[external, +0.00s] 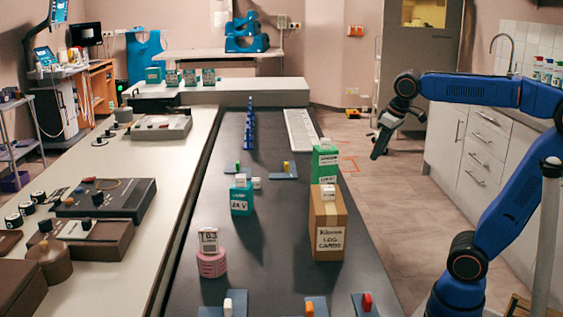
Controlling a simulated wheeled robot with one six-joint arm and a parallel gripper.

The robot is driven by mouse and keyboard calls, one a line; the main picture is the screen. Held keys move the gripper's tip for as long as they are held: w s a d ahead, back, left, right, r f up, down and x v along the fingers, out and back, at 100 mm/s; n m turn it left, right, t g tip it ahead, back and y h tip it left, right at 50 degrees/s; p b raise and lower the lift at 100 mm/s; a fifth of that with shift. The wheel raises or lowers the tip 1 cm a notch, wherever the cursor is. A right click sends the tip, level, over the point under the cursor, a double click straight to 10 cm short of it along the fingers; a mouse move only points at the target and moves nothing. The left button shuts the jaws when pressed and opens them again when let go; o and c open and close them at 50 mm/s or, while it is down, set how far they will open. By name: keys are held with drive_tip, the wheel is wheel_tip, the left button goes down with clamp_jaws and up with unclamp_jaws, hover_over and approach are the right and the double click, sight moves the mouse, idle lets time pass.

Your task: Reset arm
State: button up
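My blue arm rises at the right of the external view and reaches left over the floor beside the bench. My gripper (381,141) hangs at its end, dark, pointing down and slightly left. It is apart from the bench and touches nothing that I can see. The fingers are small and dark, so I cannot tell whether they are open or shut. No object shows in it.
On the dark bench top (200,255) stand a brown cardboard box (328,243), a green box (325,165), a teal box (242,198) and a pink round stand (211,263). Small coloured pieces sit at the front. White cabinets (484,150) with a sink are at right.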

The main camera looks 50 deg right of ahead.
drive_tip(key=s+d+f, duration=0.3)
drive_tip(key=s+f, duration=0.4)
drive_tip(key=s+d+f+m, duration=0.1)
drive_tip(key=s+d+f, duration=0.2)
drive_tip(key=s+f, duration=0.4)
drive_tip(key=shift+d+f+t, duration=0.15)
drive_tip(key=shift+f+t, duration=0.25)
drive_tip(key=shift+f, duration=0.25)
